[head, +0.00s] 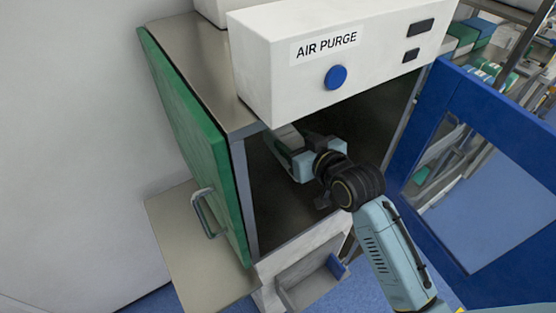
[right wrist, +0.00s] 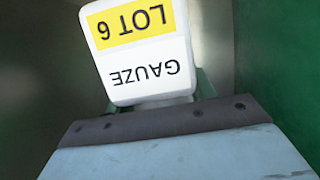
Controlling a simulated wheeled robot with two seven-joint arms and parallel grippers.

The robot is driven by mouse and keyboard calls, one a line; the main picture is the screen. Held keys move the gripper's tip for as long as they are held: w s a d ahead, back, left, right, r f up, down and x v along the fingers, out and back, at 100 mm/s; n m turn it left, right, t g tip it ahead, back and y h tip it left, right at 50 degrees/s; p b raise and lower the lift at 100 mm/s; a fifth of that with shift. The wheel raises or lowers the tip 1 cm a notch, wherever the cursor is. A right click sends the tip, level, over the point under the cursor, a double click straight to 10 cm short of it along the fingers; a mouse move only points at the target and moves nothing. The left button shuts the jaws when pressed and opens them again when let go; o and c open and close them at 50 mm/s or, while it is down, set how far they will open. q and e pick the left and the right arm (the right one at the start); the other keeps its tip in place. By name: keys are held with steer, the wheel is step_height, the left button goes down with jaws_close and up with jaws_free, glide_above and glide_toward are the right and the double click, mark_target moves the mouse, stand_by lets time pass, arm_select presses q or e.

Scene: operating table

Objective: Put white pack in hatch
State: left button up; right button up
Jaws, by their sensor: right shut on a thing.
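The hatch (head: 253,195) is a metal-framed box with a dark interior under a white "AIR PURGE" panel. My right arm reaches through its open right side, and my right gripper (head: 288,140) is inside, partly in shadow. In the right wrist view the white pack (right wrist: 146,88), with a yellow band reading "LOT 6" and the word "GAUZE", appears upside down just beyond my right gripper (right wrist: 155,103), which is shut on it. The fingers are mostly hidden there. I cannot make out the pack clearly in the head view. My left gripper is not in view.
A green door (head: 190,130) with a metal handle closes the hatch's left side. A blue framed door (head: 405,130) with a window stands open at the right, near my arm. A metal shelf (head: 190,245) juts out below the green door. Racks stand at the far right.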

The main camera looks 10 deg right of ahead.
steer(key=shift+w+a+r+n, duration=0.3)
steer(key=shift+w+r, duration=0.1)
steer(key=shift+w, duration=0.1)
steer(key=shift+y, duration=0.3)
steer(key=f, duration=0.6)
steer(key=f+b, duration=0.1)
steer(key=f, duration=0.3)
steer(key=shift+w, duration=0.25)
steer(key=shift+f, duration=0.1)
steer(key=o, duration=1.2)
steer(key=shift+f, duration=0.1)
steer(key=shift+c, duration=0.2)
steer(key=shift+s+r, duration=0.1)
steer(key=shift+r, duration=0.15)
steer(key=v, duration=1.1)
steer(key=shift+s+d+r+p, duration=0.25)
steer(key=shift+s+r+p, duration=0.05)
steer(key=shift+p, duration=0.05)
